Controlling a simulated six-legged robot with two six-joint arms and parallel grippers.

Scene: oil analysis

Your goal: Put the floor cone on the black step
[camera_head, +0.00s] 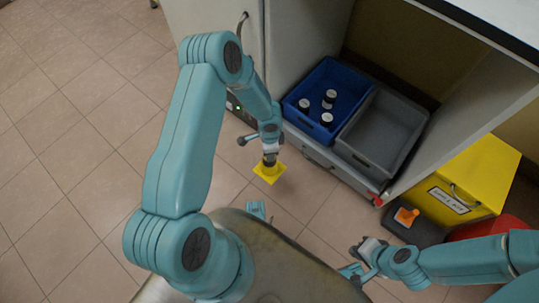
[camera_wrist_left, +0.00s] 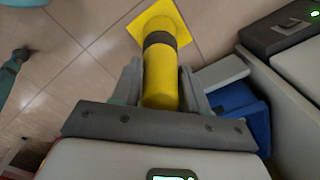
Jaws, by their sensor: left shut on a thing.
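The yellow floor cone (camera_head: 269,172) has a square base and a dark band. It hangs from my left gripper (camera_head: 269,152), above the tiled floor in front of the open cabinet. In the left wrist view the cone (camera_wrist_left: 160,72) lies between the two fingers of the left gripper (camera_wrist_left: 161,82), which is shut on it, with its base pointing away. The black step (camera_head: 425,233) is on the floor at the right, apart from the cone. My right gripper (camera_head: 356,262) is in front of the step, small and partly blurred; its finger gap is unclear.
An orange object (camera_head: 406,216) rests on the black step. A yellow cabinet (camera_head: 470,172) and a red object (camera_head: 490,229) stand beside it. A blue crate (camera_head: 345,78) with several bottles and a grey crate (camera_head: 384,130) fill the cabinet shelf. The left floor is clear.

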